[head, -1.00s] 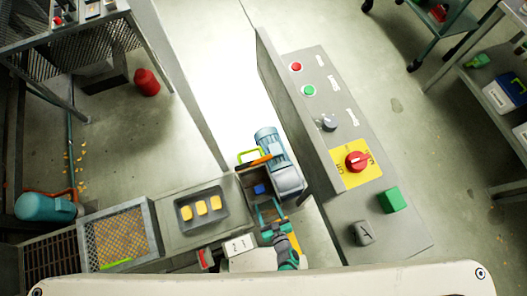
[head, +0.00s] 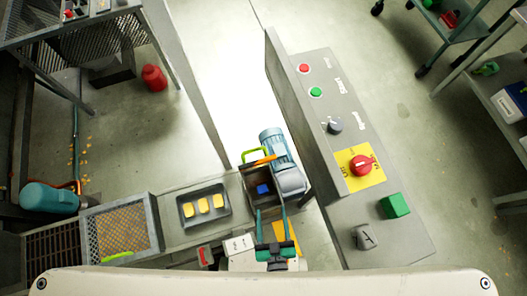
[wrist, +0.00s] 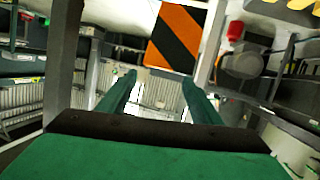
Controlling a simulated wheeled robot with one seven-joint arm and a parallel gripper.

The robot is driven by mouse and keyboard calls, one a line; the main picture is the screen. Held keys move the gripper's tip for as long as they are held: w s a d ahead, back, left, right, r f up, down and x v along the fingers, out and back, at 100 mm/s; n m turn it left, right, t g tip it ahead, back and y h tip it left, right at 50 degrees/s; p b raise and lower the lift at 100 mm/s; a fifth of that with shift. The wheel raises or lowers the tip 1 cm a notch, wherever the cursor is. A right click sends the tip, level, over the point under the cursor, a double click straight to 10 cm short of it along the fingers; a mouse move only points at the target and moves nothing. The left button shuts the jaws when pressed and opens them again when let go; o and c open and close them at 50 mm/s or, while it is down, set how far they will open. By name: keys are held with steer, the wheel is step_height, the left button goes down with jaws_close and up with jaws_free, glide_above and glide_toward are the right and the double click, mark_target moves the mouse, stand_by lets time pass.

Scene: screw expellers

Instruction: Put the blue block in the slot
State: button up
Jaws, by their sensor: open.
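The blue block (head: 263,189) lies inside a small grey open-topped box (head: 249,200) beside the blue-grey motor in the head view. My gripper (head: 271,208) is open and empty. Its two green fingers point up the picture, just below the block, with the tips apart. In the wrist view my gripper (wrist: 160,77) shows both fingers spread with nothing between them. The block is not visible in the wrist view. I cannot tell which opening is the slot.
A motor (head: 272,145) stands just beyond the box. A tray (head: 187,222) with yellow blocks is to the left. A tall grey control panel (head: 318,130) rises to the right, with a green block (head: 395,206) and a grey block (head: 366,237). An orange-black striped plate (wrist: 175,38) shows in the wrist view.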

step_height(320, 180, up, 21)
steer(key=a+m+h, duration=0.1)
steer(key=a+m, duration=0.1)
steer(key=shift+s+a+t, duration=0.3)
steer(key=shift+s+a, duration=0.1)
steer(key=shift+s, duration=0.05)
steer(key=shift+r, duration=0.1)
